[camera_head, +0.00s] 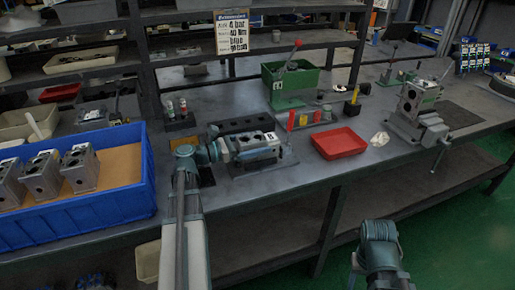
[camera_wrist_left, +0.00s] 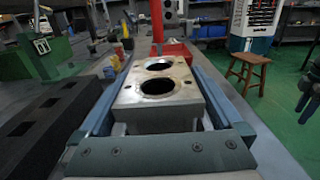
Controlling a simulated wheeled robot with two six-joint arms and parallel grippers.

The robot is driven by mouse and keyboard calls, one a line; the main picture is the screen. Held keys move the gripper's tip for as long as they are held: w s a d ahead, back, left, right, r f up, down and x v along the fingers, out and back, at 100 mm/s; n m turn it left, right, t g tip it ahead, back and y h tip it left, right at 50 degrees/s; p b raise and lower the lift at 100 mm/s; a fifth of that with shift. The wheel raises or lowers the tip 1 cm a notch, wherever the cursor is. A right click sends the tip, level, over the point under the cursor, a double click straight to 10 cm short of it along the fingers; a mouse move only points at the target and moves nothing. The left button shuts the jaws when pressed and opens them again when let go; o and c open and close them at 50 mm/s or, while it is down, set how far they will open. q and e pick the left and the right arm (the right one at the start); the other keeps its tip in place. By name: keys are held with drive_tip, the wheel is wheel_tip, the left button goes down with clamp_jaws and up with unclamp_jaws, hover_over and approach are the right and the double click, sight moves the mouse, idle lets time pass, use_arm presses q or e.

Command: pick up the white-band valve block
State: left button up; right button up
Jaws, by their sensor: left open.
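A grey metal valve block (camera_head: 257,146) with round bores on top lies on a dark plate on the bench in the head view. My left gripper (camera_head: 240,148) reaches it from the left and is open, with its fingers along the block's sides. In the left wrist view the block (camera_wrist_left: 158,92) sits between the two blue-grey fingers (camera_wrist_left: 160,105), with narrow gaps on both sides. I cannot make out a white band on it. Three similar blocks (camera_head: 78,168) stand in the blue bin (camera_head: 110,212). My right arm shows at the lower right, its fingers unseen.
A black slotted holder (camera_head: 247,124) lies behind the block. Red posts (camera_head: 291,121) and a red tray (camera_head: 339,143) stand to its right. A green box (camera_head: 291,83) is behind. Another block (camera_head: 412,100) sits on a fixture at right.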

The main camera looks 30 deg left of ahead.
use_arm(q)
drive_tip(key=shift+w+d, duration=0.2)
drive_tip(key=shift+w, duration=0.05)
drive_tip(key=shift+c, duration=0.3)
clamp_jaws()
